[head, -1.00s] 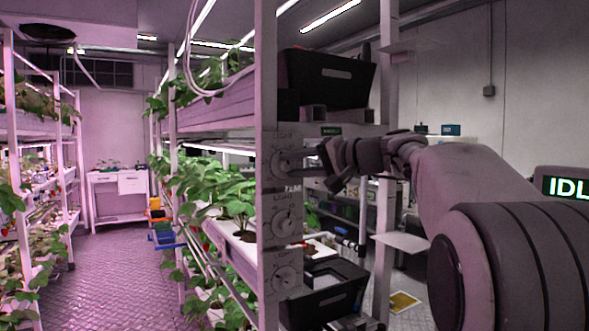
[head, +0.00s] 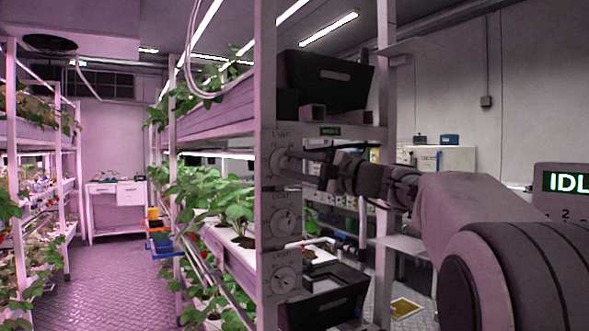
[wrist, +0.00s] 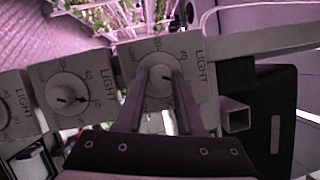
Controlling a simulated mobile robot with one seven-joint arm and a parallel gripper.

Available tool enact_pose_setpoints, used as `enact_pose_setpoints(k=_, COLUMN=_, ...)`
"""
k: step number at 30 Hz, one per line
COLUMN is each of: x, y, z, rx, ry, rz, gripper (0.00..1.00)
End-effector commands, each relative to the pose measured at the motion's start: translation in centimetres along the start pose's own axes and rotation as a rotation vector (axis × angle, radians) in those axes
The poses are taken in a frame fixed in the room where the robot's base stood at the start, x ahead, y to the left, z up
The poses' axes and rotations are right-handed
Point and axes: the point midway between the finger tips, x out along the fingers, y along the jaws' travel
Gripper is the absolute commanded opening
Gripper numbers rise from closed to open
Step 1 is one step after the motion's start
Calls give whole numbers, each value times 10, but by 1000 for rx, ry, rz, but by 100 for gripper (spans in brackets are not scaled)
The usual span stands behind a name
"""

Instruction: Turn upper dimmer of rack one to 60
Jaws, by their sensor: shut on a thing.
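Three round grey dimmers labelled LIGHT sit one above another on the post of the near rack. The upper dimmer (head: 281,163) is at my gripper (head: 290,160), whose fingers reach it from the right. In the wrist view my gripper (wrist: 165,85) is shut on the knob of the upper dimmer (wrist: 158,77), one finger on each side. A small dark mark shows on the knob; its exact reading is too small to tell. The middle dimmer (head: 285,222) and the lower dimmer (head: 285,281) are untouched; the middle dimmer (wrist: 68,97) also shows in the wrist view.
A black crate (head: 328,78) stands on the rack above the dimmers, and another black crate (head: 325,302) sits low. Leafy plants (head: 215,195) fill the shelves left of the post. A screen (head: 567,182) stands at far right.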

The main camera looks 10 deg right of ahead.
Motion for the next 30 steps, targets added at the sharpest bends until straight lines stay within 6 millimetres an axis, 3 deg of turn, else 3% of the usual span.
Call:
enact_pose_setpoints(k=17, x=0, y=0, z=0, rx=31, ry=1, rz=-13, gripper=0)
enact_pose_setpoints(k=18, x=0, y=0, z=0, rx=31, ry=1, rz=-13, gripper=40)
enact_pose_setpoints(k=22, x=0, y=0, z=0, rx=30, ry=1, rz=-13, gripper=64)
enact_pose_setpoints(k=30, x=0, y=0, z=0, rx=30, ry=1, rz=-13, gripper=67)
